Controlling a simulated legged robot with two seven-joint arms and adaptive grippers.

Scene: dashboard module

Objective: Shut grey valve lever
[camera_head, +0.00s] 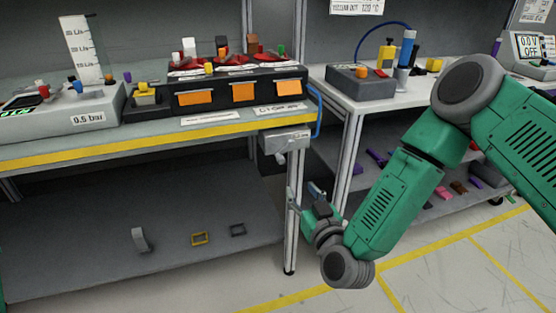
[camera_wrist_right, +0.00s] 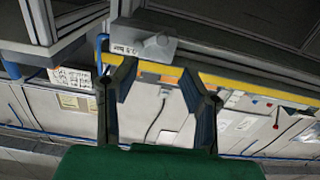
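The grey valve (camera_head: 286,138) is mounted at the front right corner of the left bench, just below the yellow edge strip. Its small lever hangs at the lower left of the housing; its exact angle is hard to tell. My right gripper (camera_head: 306,194) is below the valve, beside the bench leg, apart from the valve. Its fingers (camera_wrist_right: 158,88) are spread with nothing between them. My left gripper is not in view.
A bench leg (camera_head: 291,225) stands close to my right gripper. A blue hose (camera_head: 317,112) runs down beside the valve. The right bench (camera_head: 345,103) stands behind my right arm. The lower shelf (camera_head: 90,255) holds a few small brackets. Open floor lies at the lower right.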

